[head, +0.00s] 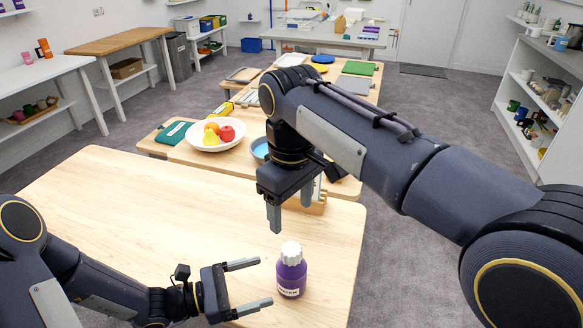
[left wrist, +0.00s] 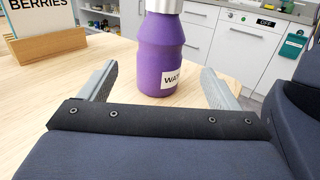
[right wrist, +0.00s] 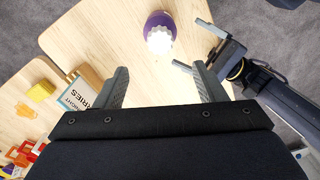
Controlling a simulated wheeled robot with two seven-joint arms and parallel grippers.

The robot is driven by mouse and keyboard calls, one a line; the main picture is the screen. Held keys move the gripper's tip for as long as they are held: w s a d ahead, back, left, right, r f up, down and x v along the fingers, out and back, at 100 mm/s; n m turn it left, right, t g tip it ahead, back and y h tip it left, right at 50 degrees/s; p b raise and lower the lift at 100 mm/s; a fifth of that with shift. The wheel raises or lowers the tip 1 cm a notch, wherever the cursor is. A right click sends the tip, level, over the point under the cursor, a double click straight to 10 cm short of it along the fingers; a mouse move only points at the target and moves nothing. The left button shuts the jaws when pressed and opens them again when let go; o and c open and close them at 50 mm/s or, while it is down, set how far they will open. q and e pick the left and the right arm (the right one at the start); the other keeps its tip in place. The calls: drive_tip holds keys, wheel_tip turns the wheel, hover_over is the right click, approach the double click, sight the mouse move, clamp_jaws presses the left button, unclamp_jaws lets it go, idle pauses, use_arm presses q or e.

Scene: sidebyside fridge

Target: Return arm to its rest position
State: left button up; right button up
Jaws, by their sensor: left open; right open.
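A purple bottle (head: 291,276) with a white ridged cap and a white label stands upright on the wooden table (head: 110,215). My left gripper (head: 264,283) is open and empty, low over the table just left of the bottle, its fingers pointing at it. In the left wrist view the bottle (left wrist: 163,55) stands just beyond the fingertips. My right gripper (head: 290,217) is open and empty, pointing down, above and behind the bottle. The right wrist view shows the bottle's cap (right wrist: 159,40) from above, beyond the open fingers, with the left gripper beside it.
A wooden holder with a BERRIES card (left wrist: 47,32) stands on the table, mostly hidden behind my right gripper in the head view. The table's left half is clear.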

use_arm(q)
drive_tip(key=s+a+r+m+g+y+p, duration=0.2)
drive_tip(key=s+r+m+g+y, duration=0.3)
drive_tip(key=s+r+m, duration=0.6)
use_arm(e)
drive_tip(key=s+d+m+t+y, duration=0.1)
drive_tip(key=s+d+m+y, duration=0.15)
drive_tip(key=d, duration=0.55)
drive_tip(key=s+d+m+y, duration=0.2)
drive_tip(key=s+d+m, duration=0.1)
drive_tip(key=d, duration=0.4)
use_arm(q)
drive_tip(key=s+a+r+m+t+y+p, duration=0.2)
drive_tip(key=s+a+m+t+y, duration=0.2)
drive_tip(key=a+m+y, duration=0.4)
drive_tip(key=shift+a+m+t, duration=0.4)
drive_tip(key=shift+a+m, duration=0.1)
drive_tip(key=shift+a, duration=0.7)
use_arm(e)
drive_tip(key=s+d+f+m+t, duration=0.2)
drive_tip(key=s+f+m, duration=0.1)
drive_tip(key=s, duration=0.3)
drive_tip(key=s+d+f+m+t, duration=0.2)
drive_tip(key=s+d+f+m, duration=0.1)
drive_tip(key=s, duration=0.3)
drive_tip(key=shift+s+d+f+t+h, duration=0.15)
drive_tip(key=shift+d+f+t+h, duration=0.2)
drive_tip(key=shift+f, duration=0.15)
